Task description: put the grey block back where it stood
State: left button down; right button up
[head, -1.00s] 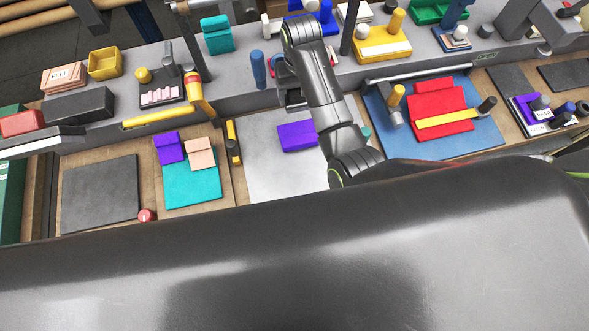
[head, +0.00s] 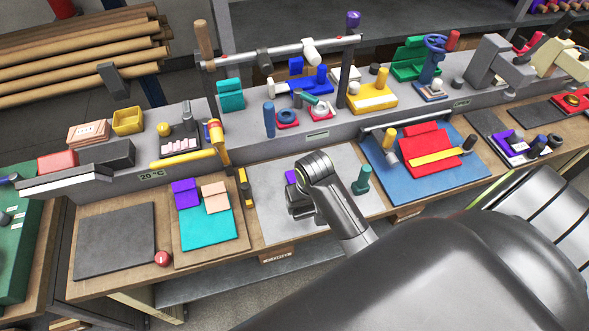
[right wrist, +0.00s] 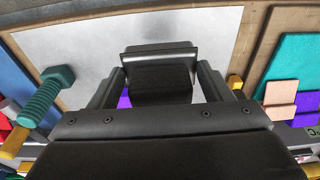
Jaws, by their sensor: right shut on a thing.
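My right gripper (head: 300,205) is low over the pale grey mat (head: 262,213) in the middle of the bench, partly hidden by its own wrist in the head view. In the right wrist view the right gripper (right wrist: 160,88) is shut on a dark grey block (right wrist: 160,70), with a finger at each side. The mat (right wrist: 80,48) lies beyond and beneath it; whether the block touches the mat I cannot tell. A purple block (head: 291,177) lies on the mat just behind the gripper and shows partly in the wrist view. My left gripper is not in view.
A teal bolt-shaped piece (head: 362,182) stands on the mat right of the gripper. A yellow-and-black tool (head: 245,188) lies at the mat's left edge. A raised grey shelf (head: 330,138) with rings and a blue peg (head: 269,120) runs behind. The mat's front left is clear.

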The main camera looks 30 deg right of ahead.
aim_at(306, 211)
jog(key=shift+w+d, duration=0.1)
jog(key=shift+w, duration=0.1)
jog(key=shift+s+f, duration=0.1)
jog(key=shift+f, duration=0.55)
jog(key=shift+f+b, duration=0.35)
jog(key=shift+f, duration=0.05)
notch_tip(306, 211, down, 2)
jog(key=shift+f+b, duration=0.25)
jog(key=shift+b, duration=0.05)
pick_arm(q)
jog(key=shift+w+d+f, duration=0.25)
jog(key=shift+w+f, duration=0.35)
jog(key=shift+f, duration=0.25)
pick_arm(e)
jog(key=shift+f, duration=0.65)
pick_arm(q)
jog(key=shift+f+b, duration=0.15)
jog(key=shift+b, duration=0.2)
pick_arm(e)
jog(key=shift+f, duration=0.5)
jog(key=o, duration=1.4)
jog(key=shift+c, duration=0.2)
